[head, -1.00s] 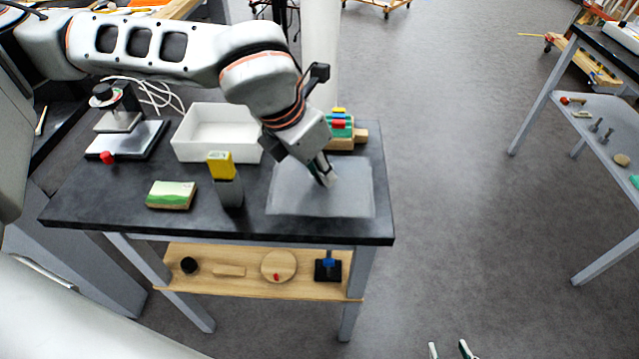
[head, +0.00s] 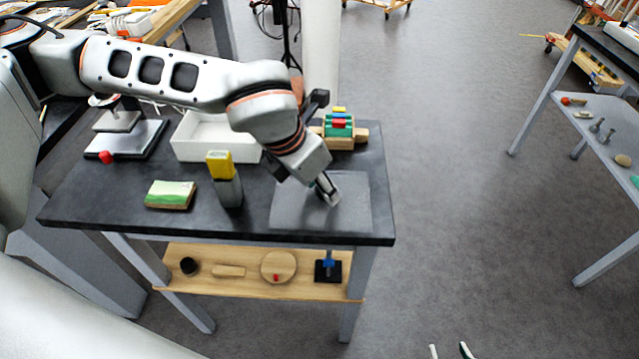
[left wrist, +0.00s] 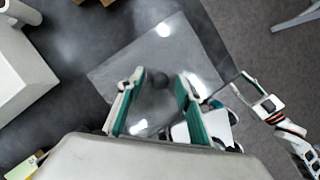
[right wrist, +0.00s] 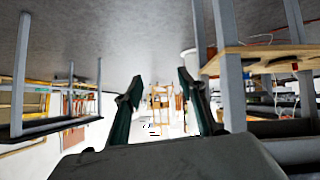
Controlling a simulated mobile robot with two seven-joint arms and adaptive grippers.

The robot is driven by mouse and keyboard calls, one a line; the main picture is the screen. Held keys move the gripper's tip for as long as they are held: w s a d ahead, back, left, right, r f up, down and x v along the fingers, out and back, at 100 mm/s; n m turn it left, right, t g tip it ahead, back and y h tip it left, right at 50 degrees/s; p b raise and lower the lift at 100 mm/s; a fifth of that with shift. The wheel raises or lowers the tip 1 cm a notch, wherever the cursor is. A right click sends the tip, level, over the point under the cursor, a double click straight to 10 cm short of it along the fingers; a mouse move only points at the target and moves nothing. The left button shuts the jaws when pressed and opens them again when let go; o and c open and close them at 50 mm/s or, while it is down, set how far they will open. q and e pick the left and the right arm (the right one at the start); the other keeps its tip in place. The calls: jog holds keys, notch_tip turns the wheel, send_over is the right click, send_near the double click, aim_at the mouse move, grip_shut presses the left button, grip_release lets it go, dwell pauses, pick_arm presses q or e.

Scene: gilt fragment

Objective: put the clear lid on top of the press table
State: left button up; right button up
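The clear lid (head: 290,208) is a translucent square sheet lying flat, as far as I can tell, on the front right of the black-topped table (head: 110,205). It also shows in the left wrist view (left wrist: 125,68). My left gripper (head: 328,196) points down over the middle of the lid. In the left wrist view its two fingers (left wrist: 158,84) are spread, with a dark round spot between them that may be a knob or reflection. My right gripper (head: 450,351) is at the bottom edge, away from the table; the right wrist view shows it open and empty (right wrist: 157,90).
A white bin (head: 190,148), a grey holder with a yellow block (head: 220,165), a green box (head: 170,194) and a press stand (head: 125,137) occupy the left and back. A wooden block toy (head: 342,132) stands behind the lid. The lower shelf (head: 215,287) holds small parts.

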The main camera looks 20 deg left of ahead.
pick_arm(q)
jog(key=shift+r, duration=0.1)
jog(key=shift+r, duration=0.25)
jog(key=v, duration=1.1)
jog(key=shift+s+r+p, duration=0.2)
jog(key=shift+r+p, duration=0.05)
jog(key=shift+p, duration=0.2)
